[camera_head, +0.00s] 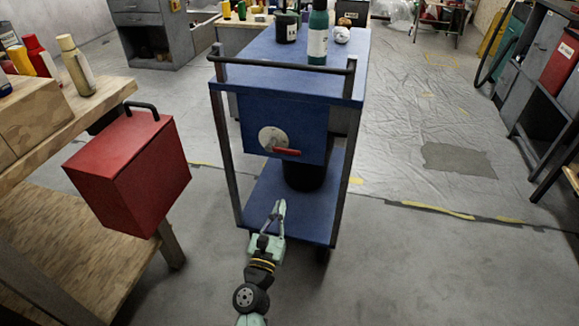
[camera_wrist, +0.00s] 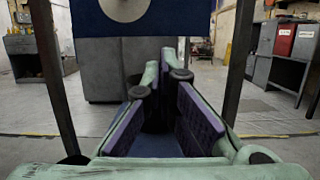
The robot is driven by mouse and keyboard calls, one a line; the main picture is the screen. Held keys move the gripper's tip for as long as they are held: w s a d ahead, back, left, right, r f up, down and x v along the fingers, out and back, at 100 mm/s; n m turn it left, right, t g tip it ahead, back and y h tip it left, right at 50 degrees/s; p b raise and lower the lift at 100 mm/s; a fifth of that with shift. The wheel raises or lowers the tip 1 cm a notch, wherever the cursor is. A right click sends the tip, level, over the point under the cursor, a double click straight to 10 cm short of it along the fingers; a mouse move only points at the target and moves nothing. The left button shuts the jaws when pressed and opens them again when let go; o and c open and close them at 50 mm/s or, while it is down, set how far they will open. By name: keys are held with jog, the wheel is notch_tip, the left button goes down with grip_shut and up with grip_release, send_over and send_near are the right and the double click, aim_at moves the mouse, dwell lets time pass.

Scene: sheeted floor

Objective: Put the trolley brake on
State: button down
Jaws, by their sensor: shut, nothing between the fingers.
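The blue trolley (camera_head: 335,85) stands in front of me, with a push bar across its near end. On its blue front panel (camera_head: 255,112) is a pale round disc (camera_head: 272,139) with a red lever (camera_head: 287,151) that lies roughly level and points right. My gripper (camera_head: 279,207) is shut and empty, in front of the trolley near its lower shelf (camera_head: 300,212), below the red lever and apart from it. In the wrist view my gripper's fingers (camera_wrist: 163,75) point at the trolley, between its uprights. The disc (camera_wrist: 124,6) is cut off at the top there, and the lever is out of view.
A red box (camera_head: 130,170) with a black handle is at the edge of a wooden bench (camera_head: 55,130) on the left. A black container (camera_head: 305,176) stands on the lower shelf. Bottles stand on the trolley top. The floor (camera_head: 440,260) to the right is clear.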

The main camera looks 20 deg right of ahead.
jog(key=shift+r, duration=0.1)
jog(key=w+d+r+p, duration=0.5)
jog(key=w+r+p, duration=0.1)
jog(key=w, duration=0.2)
jog(key=shift+d+r+p, duration=0.15)
jog(key=shift+r+p, duration=0.05)
jog(key=shift+p, duration=0.15)
